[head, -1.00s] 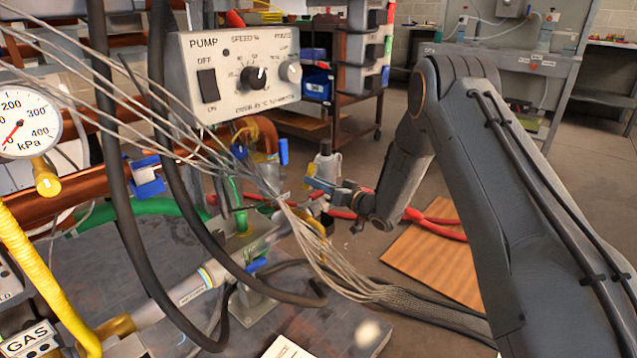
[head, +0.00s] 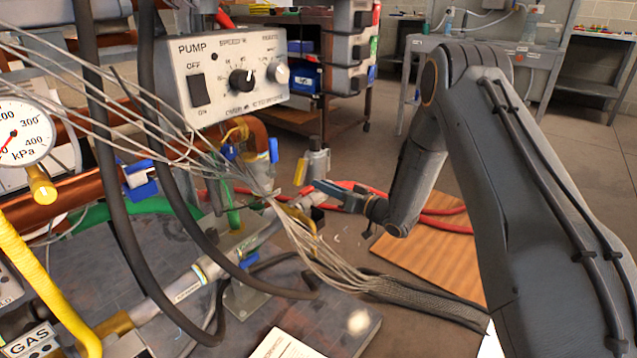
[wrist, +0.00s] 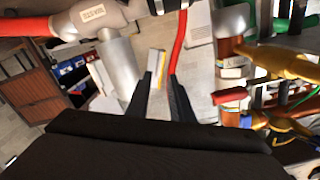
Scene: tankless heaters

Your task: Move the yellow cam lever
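The yellow cam lever (head: 300,172) stands roughly upright just left of a grey cylindrical fitting (head: 318,162) in the head view. In the wrist view a narrow pale piece with a yellow edge (wrist: 156,70), which looks like the lever, lies between and just beyond my fingertips. My gripper (head: 318,187) is just below and right of the lever in the head view. In the wrist view my gripper (wrist: 160,76) has its two dark fingers apart, with a gap on either side of the lever. I cannot tell whether either finger touches it.
A bundle of grey wires (head: 300,235) hangs in front of the pipework, left of my gripper. Red hoses (head: 440,222) run behind my arm. The pump box (head: 225,80) is at upper left. A pipe labelled WASTE (wrist: 95,17) is close by in the wrist view.

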